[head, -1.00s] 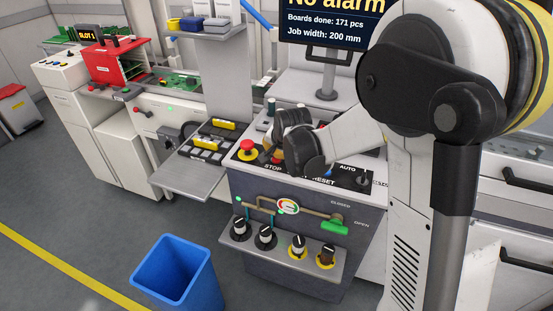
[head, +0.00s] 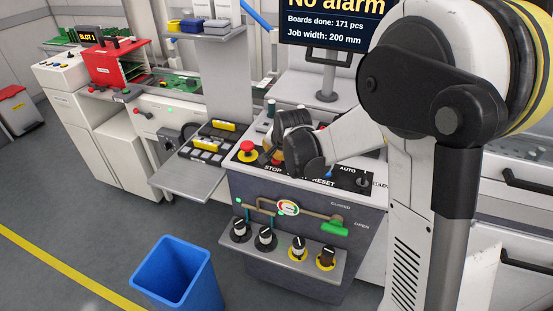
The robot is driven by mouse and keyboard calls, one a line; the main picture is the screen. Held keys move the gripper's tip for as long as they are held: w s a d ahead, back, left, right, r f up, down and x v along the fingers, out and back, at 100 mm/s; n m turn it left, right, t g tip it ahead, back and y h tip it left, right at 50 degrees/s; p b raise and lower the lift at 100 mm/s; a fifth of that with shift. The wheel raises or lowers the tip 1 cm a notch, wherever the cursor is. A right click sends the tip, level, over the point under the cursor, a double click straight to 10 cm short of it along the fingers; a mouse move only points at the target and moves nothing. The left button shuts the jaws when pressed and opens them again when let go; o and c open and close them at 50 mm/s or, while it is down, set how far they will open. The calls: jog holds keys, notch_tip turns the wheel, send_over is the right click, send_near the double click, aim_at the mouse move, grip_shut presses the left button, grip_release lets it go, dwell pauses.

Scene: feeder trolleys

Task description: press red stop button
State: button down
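The sloped control panel (head: 352,178) has a STOP label (head: 272,168) near its left side. Just above that label, a small red-orange patch (head: 277,159) shows beside my gripper, mostly hidden by it. A red mushroom button (head: 247,147) on a yellow base stands at the panel's left end, in plain view. My gripper (head: 267,157) is low over the panel, right of the mushroom button and close to the STOP label. I cannot tell whether its fingertips touch anything or how far apart they are.
A black selector knob (head: 363,181) sits under the AUTO label, right of my gripper. A shelf with several knobs (head: 298,247) and a green-handled valve (head: 335,228) are on the front below. A blue bin (head: 178,272) stands on the floor. A monitor (head: 333,25) is behind.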

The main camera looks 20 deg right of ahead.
jog(key=shift+r, duration=0.6)
jog(key=shift+r+p, duration=2.1)
jog(key=shift+r, duration=0.45)
jog(key=s+r+n, duration=0.2)
jog(key=s+r, duration=0.3)
jog(key=s, duration=0.3)
jog(key=s+r+n, duration=0.3)
jog(key=s+r, duration=0.1)
jog(key=s, duration=0.5)
jog(key=s+f+n, duration=0.1)
jog(key=s+n, duration=0.2)
jog(key=s, duration=1)
jog(key=shift+s+d+n+b, duration=0.15)
jog(key=shift+s+n+b, duration=0.2)
jog(key=shift+s+n, duration=0.05)
